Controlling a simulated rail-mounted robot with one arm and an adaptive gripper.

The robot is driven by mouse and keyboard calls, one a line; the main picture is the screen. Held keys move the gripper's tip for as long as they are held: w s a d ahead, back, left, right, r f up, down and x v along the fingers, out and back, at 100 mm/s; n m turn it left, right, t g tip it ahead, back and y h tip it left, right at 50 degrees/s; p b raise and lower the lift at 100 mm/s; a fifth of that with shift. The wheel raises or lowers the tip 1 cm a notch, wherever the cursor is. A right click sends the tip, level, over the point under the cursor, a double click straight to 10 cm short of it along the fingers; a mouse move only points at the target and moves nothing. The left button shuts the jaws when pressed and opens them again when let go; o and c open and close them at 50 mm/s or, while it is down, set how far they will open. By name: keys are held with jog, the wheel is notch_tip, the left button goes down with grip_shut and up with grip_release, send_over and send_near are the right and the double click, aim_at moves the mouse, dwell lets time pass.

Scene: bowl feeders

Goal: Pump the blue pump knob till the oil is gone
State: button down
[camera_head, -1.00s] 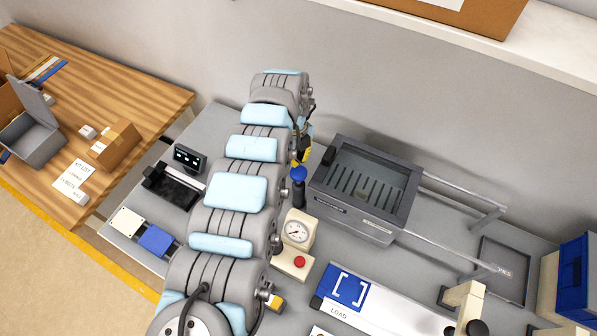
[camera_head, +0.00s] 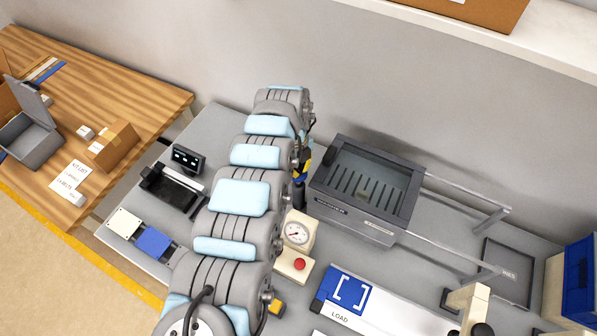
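The pump has a dark post (camera_head: 299,196) standing behind a cream block with a round dial gauge (camera_head: 297,232). The blue pump knob (camera_head: 299,174) tops this post and is now mostly covered. My gripper (camera_head: 303,165), with yellow and dark parts, is right at the knob, seen past the right edge of my arm. I cannot tell whether it touches the knob, or whether its fingers are open or shut. No oil can be made out.
A dark glass-lidded box (camera_head: 362,190) stands close right of the pump, with metal rails running off to the right. A red button (camera_head: 300,264) sits in front of the gauge. A blue-and-white LOAD plate (camera_head: 349,288) lies in front. A small black device (camera_head: 176,187) is left of my arm.

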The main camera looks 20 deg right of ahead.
aim_at(295, 167)
notch_tip(295, 167, down, 3)
jog(key=shift+b, duration=0.8)
jog(key=shift+w+a+b, duration=0.1)
jog(key=shift+w+b, duration=0.75)
jog(key=shift+b, duration=0.4)
jog(key=shift+w+a+r+b, duration=0.3)
jog(key=shift+w+r+b, duration=0.25)
jog(key=shift+w, duration=0.05)
notch_tip(295, 167, up, 12)
jog(key=w, duration=0.1)
jog(key=shift+w+a, duration=0.1)
jog(key=shift+a, duration=0.05)
